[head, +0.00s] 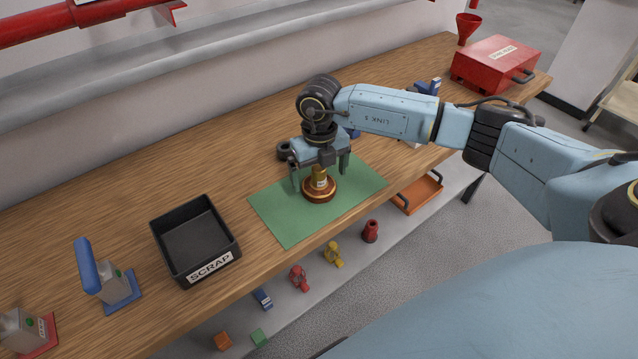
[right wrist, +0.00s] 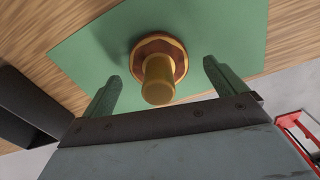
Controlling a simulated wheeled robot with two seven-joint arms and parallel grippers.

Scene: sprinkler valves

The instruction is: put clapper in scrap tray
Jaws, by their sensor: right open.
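The clapper, a copper-brown disc with a brass stem (head: 319,191), stands upright on the green mat (head: 280,218) on the workbench. In the right wrist view the clapper (right wrist: 158,75) shows between the fingers. My right gripper (head: 320,180) points down over it, open, one finger on each side of the stem, with gaps visible in the wrist view. The black scrap tray (head: 190,236), labelled SCRAP, stands left of the mat and looks empty. My left gripper is not in view.
A blue-handled valve block (head: 112,287) stands left of the tray, with another block (head: 22,330) on a red base beyond. A dark ring (head: 285,150) lies behind the mat. A red box (head: 497,64) and funnel (head: 467,27) stand far right. Several small parts lie below the bench.

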